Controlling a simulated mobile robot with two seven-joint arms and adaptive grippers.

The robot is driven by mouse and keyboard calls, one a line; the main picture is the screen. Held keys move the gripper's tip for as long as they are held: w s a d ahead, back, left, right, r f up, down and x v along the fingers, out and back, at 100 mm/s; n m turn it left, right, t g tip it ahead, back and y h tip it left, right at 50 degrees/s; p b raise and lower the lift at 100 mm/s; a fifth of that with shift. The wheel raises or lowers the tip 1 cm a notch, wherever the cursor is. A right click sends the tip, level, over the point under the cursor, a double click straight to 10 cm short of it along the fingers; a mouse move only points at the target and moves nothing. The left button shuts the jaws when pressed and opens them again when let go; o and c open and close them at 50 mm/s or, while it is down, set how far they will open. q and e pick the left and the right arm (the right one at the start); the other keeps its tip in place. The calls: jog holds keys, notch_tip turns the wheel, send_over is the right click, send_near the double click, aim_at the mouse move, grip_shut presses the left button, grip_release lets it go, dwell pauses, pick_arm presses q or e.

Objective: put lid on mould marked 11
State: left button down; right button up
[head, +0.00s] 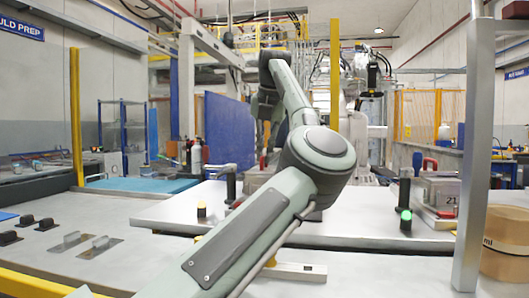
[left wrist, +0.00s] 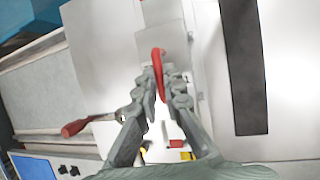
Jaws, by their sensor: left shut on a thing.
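My left gripper (left wrist: 164,80) is shut on a red handle (left wrist: 158,58) in the left wrist view. The handle stands up from a pale grey, flat-topped part (left wrist: 165,20), which looks like a lid; I cannot tell whether it rests on something. In the head view my left arm crosses the middle and hides most of the work there. A bit of red (head: 263,162) shows below the far end of the arm, beside a grey block partly covered by the arm. No mark 11 is readable in either view. My right gripper is not in view.
A grey metal box (head: 436,190) marked like "21", with a red handle, stands at the right. A grey post (head: 474,150) and a brown drum (head: 507,243) are at the far right.

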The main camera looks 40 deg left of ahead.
pick_arm(q)
jog(key=c, duration=1.6)
grip_release()
jog(key=v, duration=1.2)
